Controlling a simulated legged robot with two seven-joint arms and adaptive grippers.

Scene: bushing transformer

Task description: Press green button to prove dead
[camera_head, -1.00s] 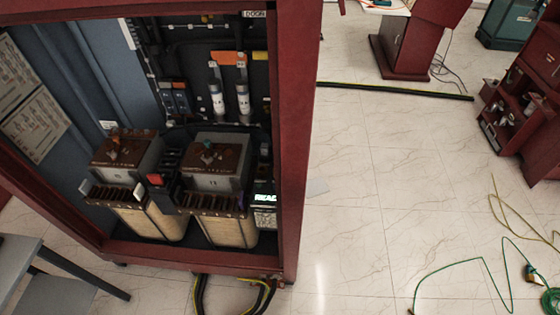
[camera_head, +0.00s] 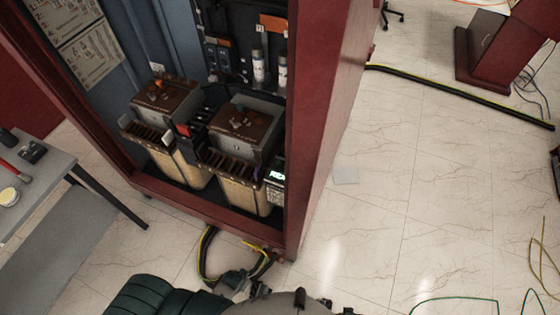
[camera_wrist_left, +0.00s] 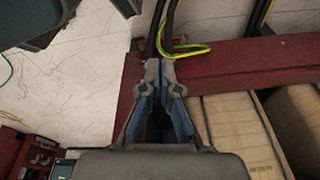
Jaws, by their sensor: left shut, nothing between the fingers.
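A small unit with a lit display reading "REA" (camera_head: 276,177) sits at the lower right inside the open red cabinet (camera_head: 330,120), beside the right transformer (camera_head: 245,130). No green button can be made out on it or elsewhere. My left gripper (camera_wrist_left: 160,70) is shut and empty in the left wrist view. Its tips appear over the cabinet's red bottom sill (camera_wrist_left: 245,68), near black and yellow-green cables (camera_wrist_left: 185,48); whether they touch cannot be told. Parts of my arm show at the bottom of the head view. My right gripper is not in view.
The left transformer (camera_head: 165,105) stands beside the right one. A grey table (camera_head: 45,185) with small items stands at the left. Cables (camera_head: 206,258) come out under the cabinet front. The tiled floor (camera_head: 400,180) right of the cabinet is mostly clear.

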